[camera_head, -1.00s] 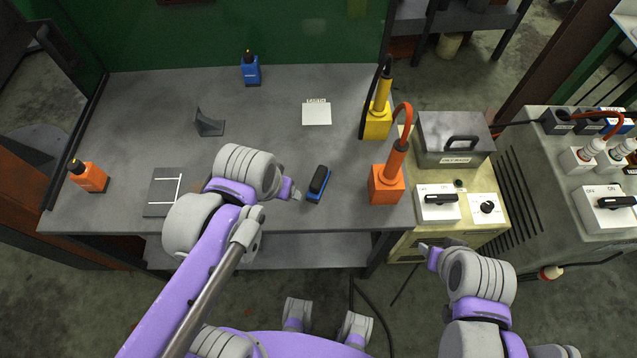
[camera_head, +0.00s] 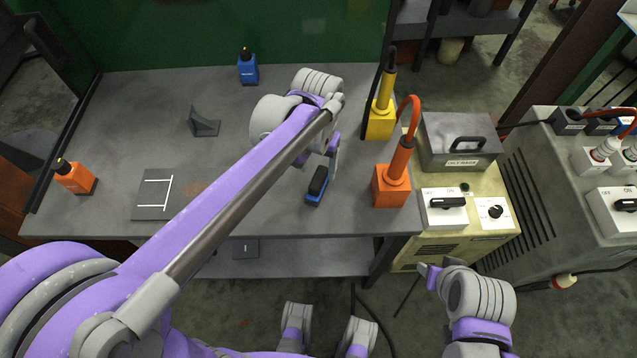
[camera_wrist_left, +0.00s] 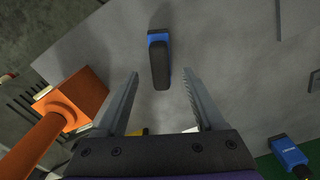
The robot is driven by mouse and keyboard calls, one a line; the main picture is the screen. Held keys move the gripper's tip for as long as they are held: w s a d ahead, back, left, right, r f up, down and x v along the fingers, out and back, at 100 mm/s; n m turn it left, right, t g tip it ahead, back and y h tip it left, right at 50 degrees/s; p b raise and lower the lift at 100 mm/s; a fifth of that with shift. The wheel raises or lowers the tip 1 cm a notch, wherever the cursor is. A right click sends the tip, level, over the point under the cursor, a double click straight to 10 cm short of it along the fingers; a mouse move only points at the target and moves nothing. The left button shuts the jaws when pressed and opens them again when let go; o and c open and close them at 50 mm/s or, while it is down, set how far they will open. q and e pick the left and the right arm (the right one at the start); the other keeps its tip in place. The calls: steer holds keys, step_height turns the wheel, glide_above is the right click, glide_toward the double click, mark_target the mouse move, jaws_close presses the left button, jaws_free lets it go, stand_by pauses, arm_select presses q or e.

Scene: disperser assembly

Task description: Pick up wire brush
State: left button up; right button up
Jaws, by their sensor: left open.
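The wire brush (camera_head: 317,186) is a small block with a blue base and a black top, lying on the grey table near its front edge. It also shows at the top middle of the left wrist view (camera_wrist_left: 159,58). My left gripper (camera_head: 334,158) is just behind and right of the brush in the head view. In the left wrist view its two fingers (camera_wrist_left: 160,76) are open, with the brush between and beyond their tips; no contact shows. My right gripper (camera_head: 428,274) is off the table at the lower right, too small to judge its jaws.
An orange block tool (camera_head: 390,186) and a yellow one (camera_head: 381,118) stand right of the brush. A welding machine (camera_head: 457,225) adjoins the table's right.

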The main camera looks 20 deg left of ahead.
mark_target(318, 177)
arm_select(q)
steer(key=f, duration=0.5)
steer(key=shift+w+f+b, duration=0.1)
steer(key=shift+w+b, duration=0.2)
jaws_close()
